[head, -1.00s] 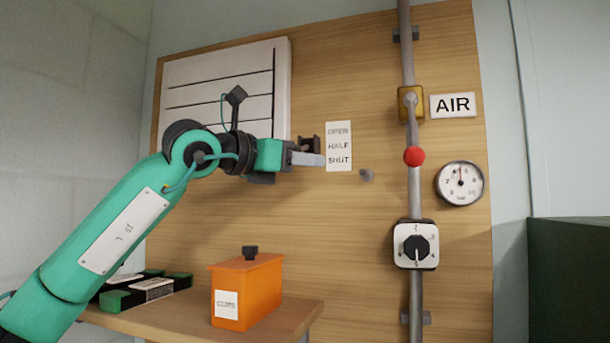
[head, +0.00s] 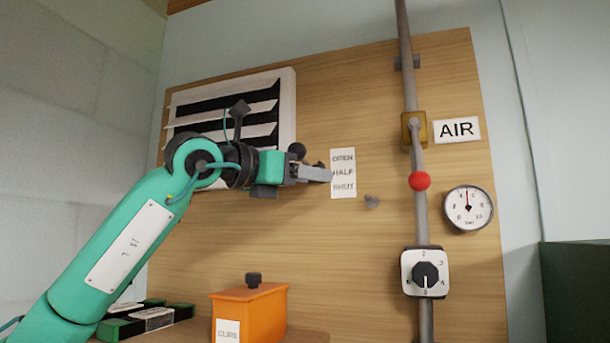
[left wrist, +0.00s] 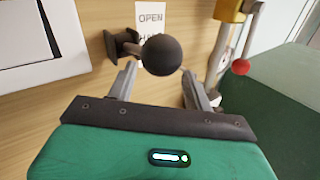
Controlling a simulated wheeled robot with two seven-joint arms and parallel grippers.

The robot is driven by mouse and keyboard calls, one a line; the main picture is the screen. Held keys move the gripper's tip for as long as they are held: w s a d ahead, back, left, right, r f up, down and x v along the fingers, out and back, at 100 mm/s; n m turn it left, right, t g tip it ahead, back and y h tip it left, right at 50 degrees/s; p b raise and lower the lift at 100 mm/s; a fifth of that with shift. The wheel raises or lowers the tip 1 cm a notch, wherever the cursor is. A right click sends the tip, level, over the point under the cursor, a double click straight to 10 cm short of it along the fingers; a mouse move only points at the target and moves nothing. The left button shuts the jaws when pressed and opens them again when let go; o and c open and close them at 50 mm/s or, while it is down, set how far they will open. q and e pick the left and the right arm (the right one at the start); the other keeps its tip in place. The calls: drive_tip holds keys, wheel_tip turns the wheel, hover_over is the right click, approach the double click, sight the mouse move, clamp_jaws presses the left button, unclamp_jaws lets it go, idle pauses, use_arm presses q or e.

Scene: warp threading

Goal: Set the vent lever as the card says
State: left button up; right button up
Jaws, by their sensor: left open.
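The vent (head: 287,105) is a white louvred panel at the upper left of the board, with wide dark gaps between its slats. Its lever has a dark ball knob (head: 297,150), just above my left gripper (head: 327,175) in the head view. In the left wrist view the knob (left wrist: 162,55) appears between the open finger tips of the gripper (left wrist: 159,77); I cannot tell whether they touch. The lever's bracket is on the board beside the card. The white card (head: 343,173) lists OPEN, HALF and SHUT; no marked choice is clear. My right gripper is not in view.
A grey pipe (head: 424,220) carries a yellow valve with a red knob (head: 419,181) and a dial switch (head: 425,272). A gauge (head: 468,208) and AIR sign (head: 456,130) are to the right. An orange box (head: 255,305) stands below. A grey peg (head: 371,201) sticks out near the card.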

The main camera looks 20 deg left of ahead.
use_arm(q)
drive_tip(key=b+v, duration=0.6)
drive_tip(key=v, duration=0.8)
